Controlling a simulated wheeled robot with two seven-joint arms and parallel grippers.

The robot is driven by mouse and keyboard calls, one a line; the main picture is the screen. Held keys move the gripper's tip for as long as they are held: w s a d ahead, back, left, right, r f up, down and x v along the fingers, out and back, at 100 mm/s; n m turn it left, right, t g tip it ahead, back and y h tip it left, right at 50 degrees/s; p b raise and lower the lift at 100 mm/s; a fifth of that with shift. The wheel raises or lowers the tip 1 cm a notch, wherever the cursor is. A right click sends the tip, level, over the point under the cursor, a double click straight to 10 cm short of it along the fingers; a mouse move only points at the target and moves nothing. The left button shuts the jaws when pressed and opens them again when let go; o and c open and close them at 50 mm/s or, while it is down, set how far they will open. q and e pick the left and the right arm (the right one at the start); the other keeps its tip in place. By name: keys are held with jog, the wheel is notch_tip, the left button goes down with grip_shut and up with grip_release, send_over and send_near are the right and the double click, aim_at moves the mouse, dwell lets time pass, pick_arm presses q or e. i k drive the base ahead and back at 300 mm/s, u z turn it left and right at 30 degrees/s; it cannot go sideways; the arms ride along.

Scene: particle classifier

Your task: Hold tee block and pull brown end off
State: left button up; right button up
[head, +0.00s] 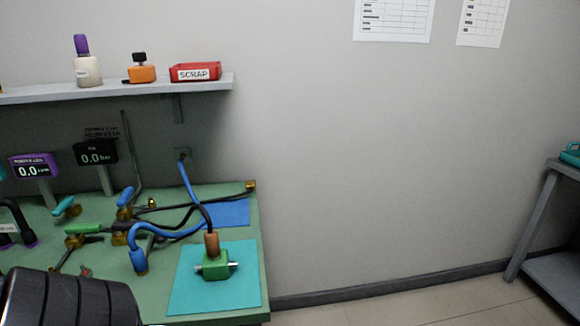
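The green tee block (216,265) sits on a teal mat (240,295) near the right front of the green bench, with a silvery stub on its left and right sides. The brown end (212,244) stands upright on top of the tee block and looks joined to it. A black hose (207,217) runs up from the brown end and bends back to the left. Neither of my grippers shows in the head view. A dark ribbed part at the bottom left looks like part of my arm.
A blue hose (189,181) loops from the wall to a blue end (139,260) left of the mat. Valves and fittings crowd the bench's left side. Gauges (96,152) stand behind. A shelf (140,90) above holds bottles and a red scrap tray (195,71). Floor right of the bench is clear.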

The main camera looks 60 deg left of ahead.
aim_at(211, 239)
jog(key=u, duration=0.05)
jog(key=i, duration=1.85)
jog(key=u, duration=3.9)
